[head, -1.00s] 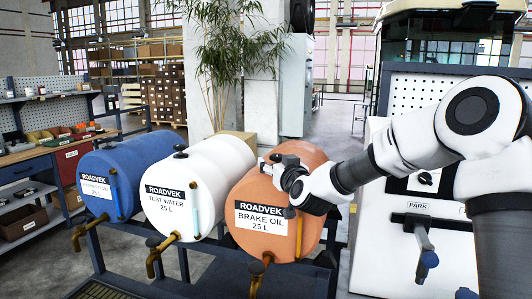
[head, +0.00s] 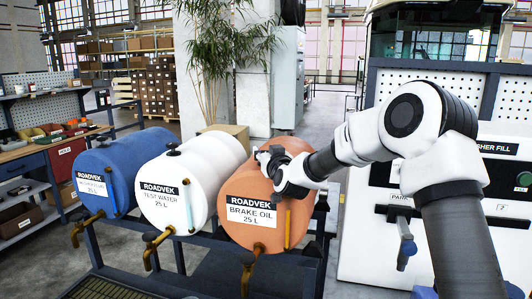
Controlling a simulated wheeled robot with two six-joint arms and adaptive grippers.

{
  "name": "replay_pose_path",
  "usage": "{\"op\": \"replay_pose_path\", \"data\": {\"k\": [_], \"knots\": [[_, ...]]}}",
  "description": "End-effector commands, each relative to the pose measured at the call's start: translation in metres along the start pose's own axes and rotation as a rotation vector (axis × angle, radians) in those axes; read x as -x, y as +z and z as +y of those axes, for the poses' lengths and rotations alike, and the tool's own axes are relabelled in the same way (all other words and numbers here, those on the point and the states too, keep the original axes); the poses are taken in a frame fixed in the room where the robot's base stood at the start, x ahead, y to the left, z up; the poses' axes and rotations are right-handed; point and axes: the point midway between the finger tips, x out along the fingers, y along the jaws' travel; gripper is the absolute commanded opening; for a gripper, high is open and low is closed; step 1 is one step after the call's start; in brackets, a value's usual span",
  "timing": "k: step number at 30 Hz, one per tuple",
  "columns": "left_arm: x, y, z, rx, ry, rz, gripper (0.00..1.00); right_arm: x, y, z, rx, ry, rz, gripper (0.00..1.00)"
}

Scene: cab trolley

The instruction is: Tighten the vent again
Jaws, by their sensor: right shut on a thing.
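The orange brake oil drum (head: 240,187) lies on its side on the rack, its labelled end facing me. My right gripper (head: 264,158) is at the top of this drum, near its front edge, and is shut on its vent. The vent is hidden behind the fingers, so I cannot tell how tight it sits. The white test water drum (head: 205,165) to the left has a black vent knob (head: 173,149) on top. The blue drum (head: 135,160) at the far left has a similar knob (head: 101,142). My left gripper is out of view.
Brass taps, one of them the brake oil tap (head: 247,268), stick out in front of the drums. A white panel with a PARK lever (head: 406,245) stands at the right. A workbench with bins (head: 48,133) is at the left.

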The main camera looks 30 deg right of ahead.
Motion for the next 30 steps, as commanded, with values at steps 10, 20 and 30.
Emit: {"op": "replay_pose_path", "data": {"k": [10,20,30], "knots": [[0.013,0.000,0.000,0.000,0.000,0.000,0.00,-0.001,-0.003,0.000,0.003,0.244,0.003,0.05],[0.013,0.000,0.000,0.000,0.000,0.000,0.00,0.000,-0.001,0.001,0.000,0.268,0.002,0.05],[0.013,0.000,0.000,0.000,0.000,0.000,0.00,0.000,-0.001,0.001,0.001,0.267,0.001,0.66]]}}
